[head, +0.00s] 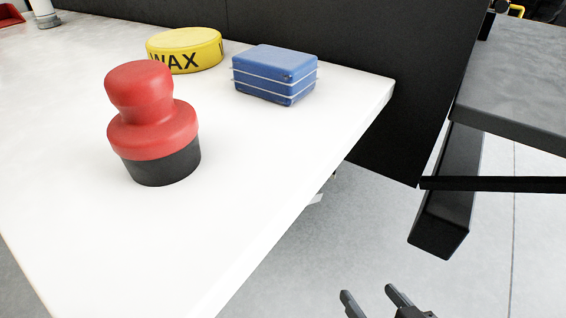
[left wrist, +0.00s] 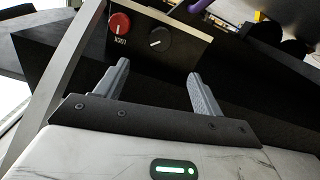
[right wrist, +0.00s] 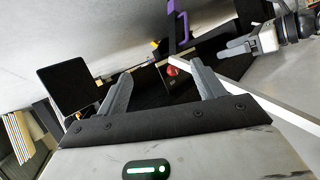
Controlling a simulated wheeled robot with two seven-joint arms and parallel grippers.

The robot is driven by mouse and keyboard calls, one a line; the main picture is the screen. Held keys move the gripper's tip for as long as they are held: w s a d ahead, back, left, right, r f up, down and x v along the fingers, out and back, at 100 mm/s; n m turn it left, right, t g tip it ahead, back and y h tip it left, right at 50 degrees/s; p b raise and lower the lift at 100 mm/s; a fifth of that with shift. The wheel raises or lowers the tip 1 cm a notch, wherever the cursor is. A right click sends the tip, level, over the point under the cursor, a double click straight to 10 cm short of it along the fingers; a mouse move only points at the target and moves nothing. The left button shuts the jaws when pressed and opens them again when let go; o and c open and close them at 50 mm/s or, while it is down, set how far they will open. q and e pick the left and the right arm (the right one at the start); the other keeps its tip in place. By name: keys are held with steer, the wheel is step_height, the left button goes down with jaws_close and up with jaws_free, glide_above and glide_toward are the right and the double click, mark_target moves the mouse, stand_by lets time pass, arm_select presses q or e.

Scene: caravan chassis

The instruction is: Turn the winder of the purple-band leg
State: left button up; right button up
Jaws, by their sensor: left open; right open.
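A purple piece (right wrist: 177,22) shows at the top of the right wrist view, beside a dark upright part. A bit of purple (left wrist: 197,6) also shows at the top edge of the left wrist view. I cannot make out a winder on it. My left gripper (left wrist: 158,70) is open and empty, pointing toward a panel with knobs. My right gripper (head: 368,293) is open and empty at the bottom of the head view, over the floor right of the white table. It also shows open in the right wrist view (right wrist: 160,68), apart from the purple piece.
The white table (head: 255,150) holds a red and black knob-shaped object (head: 153,125), a yellow wax tin (head: 185,50) and a blue box (head: 274,75). A panel (left wrist: 185,38) carries a red knob (left wrist: 120,23) and a black knob (left wrist: 160,38). A dark beam (head: 446,205) stands at right.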

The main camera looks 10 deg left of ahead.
arm_select(q)
steer(key=b+x, duration=0.4)
steer(key=x, duration=1.1)
steer(key=shift+w+d+r, duration=0.1)
steer(key=shift+w+d, duration=0.05)
steer(key=shift+w, duration=0.15)
steer(key=c, duration=1)
arm_select(e)
steer(key=shift+w+a+r+m+t+y, duration=0.1)
steer(key=shift+a+r+m+t+y, duration=0.1)
steer(key=shift+a+r+t+y, duration=0.3)
steer(key=shift+a+r+m+t+y, duration=0.2)
steer(key=shift+r+t+y, duration=0.15)
steer(key=shift+r, duration=0.35)
